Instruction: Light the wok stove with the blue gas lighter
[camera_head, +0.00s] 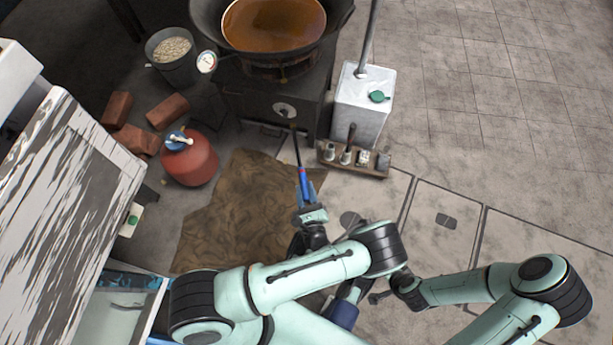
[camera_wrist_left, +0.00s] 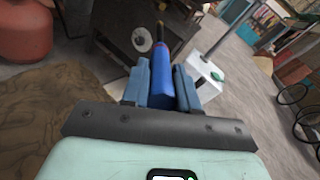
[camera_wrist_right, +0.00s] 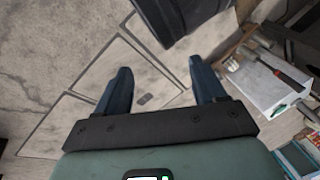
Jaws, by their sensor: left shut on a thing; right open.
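My left gripper (camera_head: 307,192) is shut on the blue gas lighter (camera_head: 303,178). The lighter's dark thin nozzle points away toward the front of the stove (camera_head: 272,110), its tip close to the round pale disc (camera_head: 285,110) there. I cannot tell whether they touch. In the left wrist view the blue lighter body (camera_wrist_left: 160,86) sits between the two fingers. A wok (camera_head: 340,12) of brown liquid sits on top of the stove; no flame shows. My right gripper (camera_wrist_right: 158,88) is open and empty above the floor; in the head view it is mostly hidden behind my arms.
A red gas cylinder (camera_head: 192,160), bricks (camera_head: 168,111) and a grey bucket (camera_head: 171,55) stand left of the stove. A white container (camera_head: 362,100) and a wooden rack (camera_head: 352,160) stand to its right. A brown cloth (camera_head: 235,215) covers floor in front. Tiled floor at right is clear.

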